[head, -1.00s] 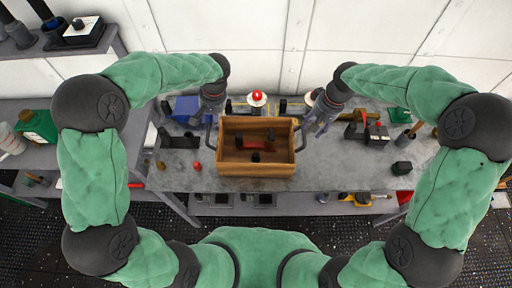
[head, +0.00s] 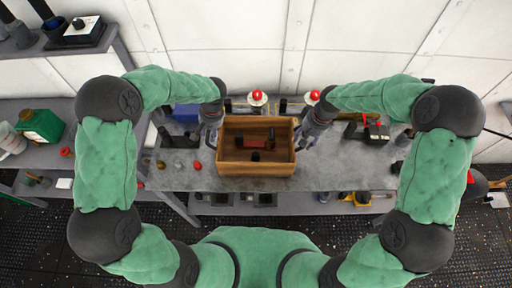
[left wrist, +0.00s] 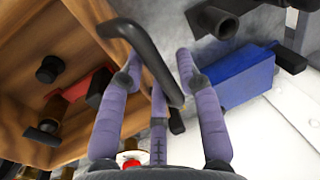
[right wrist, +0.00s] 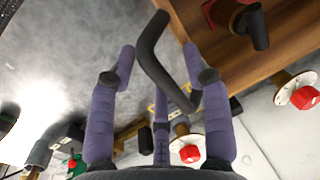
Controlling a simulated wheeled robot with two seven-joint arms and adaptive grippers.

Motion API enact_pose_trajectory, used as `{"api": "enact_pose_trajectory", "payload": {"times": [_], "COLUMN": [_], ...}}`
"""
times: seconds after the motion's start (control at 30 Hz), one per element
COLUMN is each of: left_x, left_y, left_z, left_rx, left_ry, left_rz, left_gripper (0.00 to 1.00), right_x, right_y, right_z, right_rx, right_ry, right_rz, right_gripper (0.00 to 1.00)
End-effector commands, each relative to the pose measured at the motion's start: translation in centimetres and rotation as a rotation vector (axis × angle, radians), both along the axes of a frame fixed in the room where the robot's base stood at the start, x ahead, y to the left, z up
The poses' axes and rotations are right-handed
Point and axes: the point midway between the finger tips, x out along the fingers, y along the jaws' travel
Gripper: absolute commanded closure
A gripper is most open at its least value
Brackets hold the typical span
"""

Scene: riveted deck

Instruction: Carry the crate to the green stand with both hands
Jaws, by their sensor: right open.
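The wooden crate (head: 256,170) is open-topped and sits on the grey workbench in the head view, with a red piece (head: 256,143) and a small black cylinder (head: 256,157) inside. Dark bar handles stick out from its two sides. My left gripper (head: 212,133) is at the crate's left side. In the left wrist view its fingers (left wrist: 158,62) stand apart, with the left handle (left wrist: 157,60) between them. My right gripper (head: 306,136) is at the right side. In the right wrist view its open fingers (right wrist: 160,58) have the right handle (right wrist: 152,50) between them. I cannot make out a green stand.
The workbench (head: 340,165) holds a blue box (head: 186,112), red-topped fittings (head: 257,96) behind the crate, and small loose parts left of it. A shelf with a green container (head: 40,125) stands at the left. A white wall closes off the back.

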Motion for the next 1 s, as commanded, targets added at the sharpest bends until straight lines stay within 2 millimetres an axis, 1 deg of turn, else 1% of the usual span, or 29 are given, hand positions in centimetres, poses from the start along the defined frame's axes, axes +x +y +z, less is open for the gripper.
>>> {"api": "enact_pose_trajectory", "payload": {"times": [0.03, 0.07, 0.1, 0.13, 0.17, 0.2, 0.67, 0.87, 1.0], "left_x": [0.0, 0.0, 0.0, 0.0, 0.0, 0.0, 0.1, 0.1, 0.1], "left_y": [0.0, 0.0, 0.0, 0.0, 0.0, 0.0, 0.0, 0.0, 0.0], "left_z": [0.0, 0.0, 0.0, 0.0, 0.0, 0.0, 0.3, 1.0, 1.9], "left_rx": [0.000, 0.000, 0.000, 0.000, 0.000, 0.000, 0.000, 0.000, 0.000], "left_ry": [0.000, 0.000, 0.000, 0.000, 0.000, 0.000, -0.003, -0.003, -0.003], "left_rz": [0.000, 0.000, 0.000, 0.000, 0.000, 0.000, 0.000, 0.000, 0.000], "left_gripper": [0.74, 0.83, 0.94, 1.00, 1.00, 1.00, 1.00, 1.00, 1.00], "right_x": [0.0, 0.0, 0.0, 0.0, 0.0, 0.0, 0.1, 0.1, 0.1], "right_y": [0.0, 0.0, 0.0, 0.0, 0.0, 0.0, 0.0, 0.0, 0.0], "right_z": [0.0, 0.0, 0.0, 0.0, 0.0, 0.0, 0.3, 1.0, 1.8], "right_rx": [0.000, 0.000, 0.000, 0.000, 0.000, 0.000, 0.000, 0.000, 0.000], "right_ry": [0.000, 0.000, 0.000, 0.000, 0.000, 0.000, -0.003, -0.003, -0.003], "right_rz": [0.000, 0.000, 0.000, 0.000, 0.000, 0.000, -0.001, -0.001, -0.001], "right_gripper": [0.59, 0.68, 0.79, 0.88, 0.96, 1.00, 1.00, 1.00, 1.00]}}
